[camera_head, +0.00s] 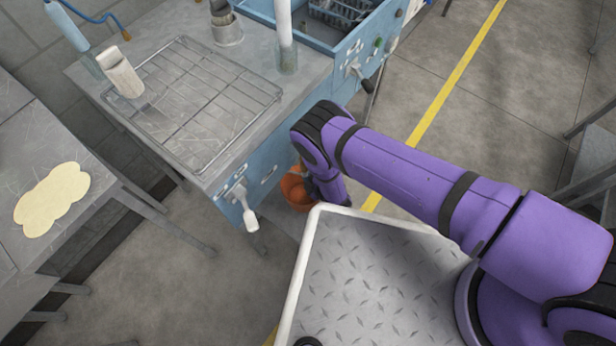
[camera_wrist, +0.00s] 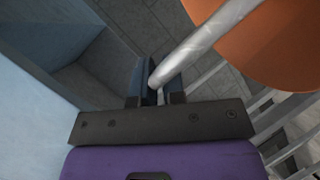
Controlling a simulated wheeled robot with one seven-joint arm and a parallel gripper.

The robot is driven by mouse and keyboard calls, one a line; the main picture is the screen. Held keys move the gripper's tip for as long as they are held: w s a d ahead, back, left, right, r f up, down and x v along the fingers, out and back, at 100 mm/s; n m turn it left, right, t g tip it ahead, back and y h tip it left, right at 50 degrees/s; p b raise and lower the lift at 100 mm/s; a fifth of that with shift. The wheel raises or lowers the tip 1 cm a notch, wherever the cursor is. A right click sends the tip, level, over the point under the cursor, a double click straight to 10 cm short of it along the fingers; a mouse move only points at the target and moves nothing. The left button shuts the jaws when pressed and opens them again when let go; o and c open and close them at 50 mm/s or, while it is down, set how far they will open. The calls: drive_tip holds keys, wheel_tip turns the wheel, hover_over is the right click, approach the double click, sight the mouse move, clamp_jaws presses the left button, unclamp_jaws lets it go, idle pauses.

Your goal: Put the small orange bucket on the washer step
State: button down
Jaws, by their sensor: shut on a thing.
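The small orange bucket (camera_head: 296,191) hangs low beside the blue washer (camera_head: 262,172), partly hidden by my arm. It also shows large in the wrist view (camera_wrist: 268,45) at the upper right. A pale metal bar, which looks like the bucket's handle (camera_wrist: 208,38), runs from the bucket to between my fingers. My gripper (camera_wrist: 158,85) is shut on this handle. In the wrist view a blue-grey ledge (camera_wrist: 92,85) of the washer lies left of my fingers. I cannot tell whether the bucket touches anything below.
A wire rack (camera_head: 200,100) lies on the washer's metal top. A white-handled lever (camera_head: 247,212) sticks out near the front corner. A grey table (camera_head: 85,215) with a cream patch stands at left. Floor right of the washer is open, crossed by a yellow line (camera_head: 455,75).

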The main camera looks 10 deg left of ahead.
drive_tip(key=shift+w+a+f, duration=0.1)
drive_tip(key=shift+w+f, duration=0.2)
drive_tip(key=shift+f, duration=0.6)
drive_tip(key=shift+w+a+f, duration=0.1)
drive_tip(key=shift+w+f, duration=0.2)
drive_tip(key=shift+f, duration=0.65)
drive_tip(key=c, duration=1.2)
unclamp_jaws()
drive_tip(key=v, duration=1.2)
drive_tip(key=shift+d, duration=0.1)
